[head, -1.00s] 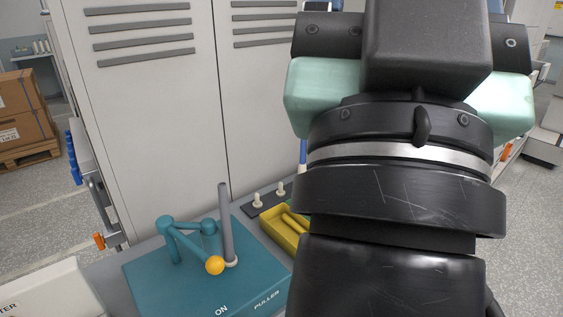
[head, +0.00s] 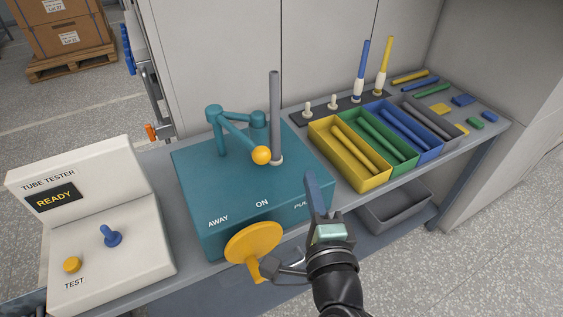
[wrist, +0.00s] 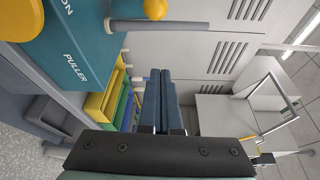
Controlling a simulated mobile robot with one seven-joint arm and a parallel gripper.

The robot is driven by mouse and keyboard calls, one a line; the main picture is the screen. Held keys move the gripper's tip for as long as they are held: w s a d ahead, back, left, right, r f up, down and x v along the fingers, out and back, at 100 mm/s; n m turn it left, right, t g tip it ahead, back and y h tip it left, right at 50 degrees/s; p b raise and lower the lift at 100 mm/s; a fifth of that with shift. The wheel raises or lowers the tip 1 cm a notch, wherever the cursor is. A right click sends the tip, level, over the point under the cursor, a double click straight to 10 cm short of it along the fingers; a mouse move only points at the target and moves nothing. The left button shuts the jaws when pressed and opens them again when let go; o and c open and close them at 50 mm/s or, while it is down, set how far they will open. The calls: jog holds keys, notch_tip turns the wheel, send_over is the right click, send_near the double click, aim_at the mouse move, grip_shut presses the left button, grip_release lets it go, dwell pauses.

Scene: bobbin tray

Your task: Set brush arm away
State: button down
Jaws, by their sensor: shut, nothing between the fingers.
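The teal puller box (head: 205,185) stands on the bench, marked AWAY, ON and PULLER on its front. On its top is the teal brush arm (head: 236,137), ending in an orange ball knob (head: 261,155). The ball is right beside the foot of an upright grey tube (head: 275,115); I cannot tell whether they touch. My gripper (head: 311,178) is shut and empty, in front of the box's right side and right of the ball. In the wrist view its fingers (wrist: 161,95) are together, with the ball (wrist: 155,9) at the top edge.
A yellow handwheel (head: 254,243) projects from the box front, left of my gripper. Coloured bins, yellow (head: 345,176) nearest, stand to the right. A peg rack (head: 320,113) lies behind. The tube tester (head: 120,195), showing READY, stands left. A grey tray (head: 395,213) sits lower.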

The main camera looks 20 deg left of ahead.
jog(key=shift+s+a+f+m, duration=0.1)
jog(key=shift+s+f+m, duration=0.1)
jog(key=shift+f, duration=0.3)
jog(key=shift+s+a+f+m, duration=0.1)
jog(key=shift+f+m, duration=0.1)
jog(key=shift+f, duration=0.25)
jog(key=shift+w, duration=0.1)
jog(key=w+a+p, duration=0.3)
jog(key=w+a, duration=0.2)
jog(key=a, duration=0.2)
jog(key=shift+a, duration=0.4)
jog(key=shift+w+r, duration=0.1)
